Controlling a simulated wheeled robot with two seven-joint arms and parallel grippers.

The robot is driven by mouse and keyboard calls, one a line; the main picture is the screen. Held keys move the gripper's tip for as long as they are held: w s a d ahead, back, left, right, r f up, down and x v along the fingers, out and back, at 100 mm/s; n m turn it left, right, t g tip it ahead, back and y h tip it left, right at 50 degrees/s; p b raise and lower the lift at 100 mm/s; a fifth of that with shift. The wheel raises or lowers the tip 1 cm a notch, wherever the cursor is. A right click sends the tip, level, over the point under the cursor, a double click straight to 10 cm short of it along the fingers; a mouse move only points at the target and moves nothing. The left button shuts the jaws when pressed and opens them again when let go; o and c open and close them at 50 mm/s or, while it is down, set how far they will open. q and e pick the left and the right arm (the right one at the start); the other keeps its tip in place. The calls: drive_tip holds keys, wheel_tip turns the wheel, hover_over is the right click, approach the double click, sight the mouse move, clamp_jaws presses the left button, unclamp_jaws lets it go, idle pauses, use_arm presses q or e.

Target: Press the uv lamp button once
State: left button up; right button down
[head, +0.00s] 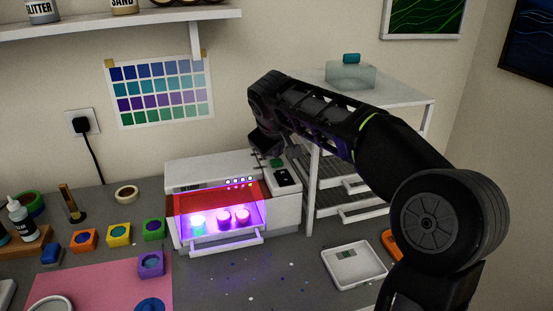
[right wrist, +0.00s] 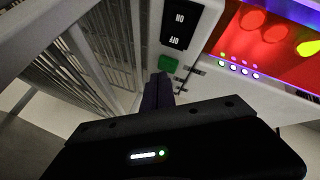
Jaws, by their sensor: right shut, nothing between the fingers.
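The uv lamp (head: 290,212) is a white box with a red see-through front. Purple light glows inside over several small cups. On its right panel sit a green button (head: 277,163) and a black ON/OFF switch (head: 282,178). The button (right wrist: 168,63) and the switch (right wrist: 180,22) also show in the right wrist view. My right gripper (head: 270,151) is shut and empty, pointing down just behind the green button. In the right wrist view its dark fingertips (right wrist: 158,80) lie close beside the button; I cannot tell whether they touch it. My left gripper is out of view.
A white rack (head: 400,97) stands right of the lamp, close beside my right arm. A small scale (head: 355,266) lies at the front right. Coloured moulds (head: 119,235) and a pink mat (head: 95,285) lie at the left. A shelf (head: 130,19) hangs above.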

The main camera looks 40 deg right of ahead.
sight(277, 162)
drive_tip(key=shift+r, duration=0.35)
wheel_tip(277, 162, up, 5)
drive_tip(key=p, duration=0.4)
idle(1.1)
